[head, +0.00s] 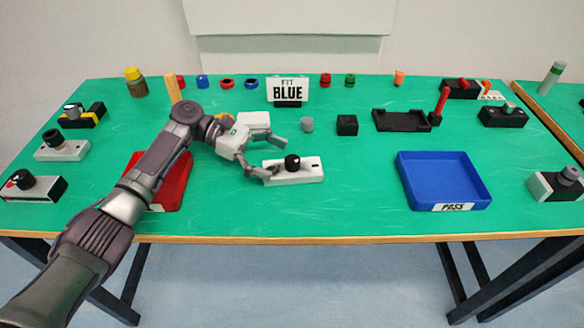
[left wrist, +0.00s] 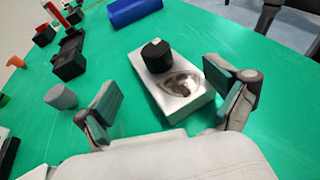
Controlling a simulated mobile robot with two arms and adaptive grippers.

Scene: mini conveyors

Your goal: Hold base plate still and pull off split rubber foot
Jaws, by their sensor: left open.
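The white base plate (head: 312,174) lies flat on the green table in front of my left gripper. A black round rubber foot (head: 292,162) stands on it; I cannot make out a split. In the left wrist view the plate (left wrist: 190,103) shows a dark oval recess beside the foot (left wrist: 156,56). My left gripper (head: 273,157) is open. In the left wrist view its fingers (left wrist: 168,95) are spread wide, the right one close beside the plate's edge and the left one well clear of it. It holds nothing. My right gripper is not in view.
A grey cylinder (head: 307,125) and a black block (head: 347,125) stand behind the plate. A red tray (head: 172,197) is partly hidden under my left arm. A blue PASS tray (head: 480,190) is at right. A "FIT BLUE" sign (head: 288,89) stands behind. Table between plate and blue tray is clear.

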